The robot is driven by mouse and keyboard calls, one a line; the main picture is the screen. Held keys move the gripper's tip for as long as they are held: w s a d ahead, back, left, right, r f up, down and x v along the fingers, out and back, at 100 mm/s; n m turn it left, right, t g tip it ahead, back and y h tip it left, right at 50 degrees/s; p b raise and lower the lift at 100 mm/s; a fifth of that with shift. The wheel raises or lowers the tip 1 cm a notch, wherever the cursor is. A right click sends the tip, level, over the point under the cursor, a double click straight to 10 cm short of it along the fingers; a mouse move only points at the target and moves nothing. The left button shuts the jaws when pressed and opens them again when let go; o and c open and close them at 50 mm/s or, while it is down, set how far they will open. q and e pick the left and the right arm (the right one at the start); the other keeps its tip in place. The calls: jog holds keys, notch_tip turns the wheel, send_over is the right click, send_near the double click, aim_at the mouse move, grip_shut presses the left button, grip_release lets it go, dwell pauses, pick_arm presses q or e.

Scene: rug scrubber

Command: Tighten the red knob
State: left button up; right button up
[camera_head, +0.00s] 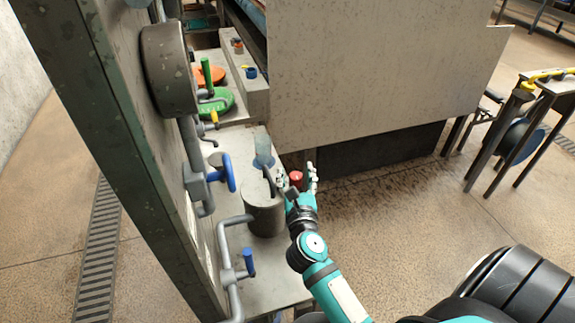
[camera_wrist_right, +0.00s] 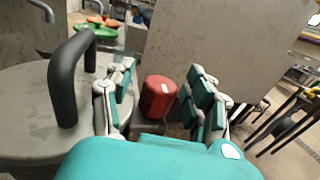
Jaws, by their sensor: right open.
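The red knob (camera_wrist_right: 158,97) is a short red cylinder with a small pale mark. In the right wrist view it sits between the spread fingers of my right gripper (camera_wrist_right: 161,100), a little beyond them, and I see no finger touching it. In the head view the red knob (camera_head: 296,178) shows between the fingertips of my right gripper (camera_head: 297,182). The gripper is open and empty. What the knob is mounted on is mostly hidden. My left gripper is not in view.
A grey cylinder (camera_head: 264,215) with a dark handle (camera_wrist_right: 70,75) stands close left of my right gripper. A blue valve handle (camera_head: 228,172), a green wheel (camera_head: 216,103) and an orange wheel (camera_head: 208,76) lie farther left and back. A large grey panel (camera_head: 380,70) rises behind the knob.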

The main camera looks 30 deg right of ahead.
jog(key=shift+r, duration=0.1)
grip_shut()
jog(key=shift+d, duration=0.1)
dwell(0.3)
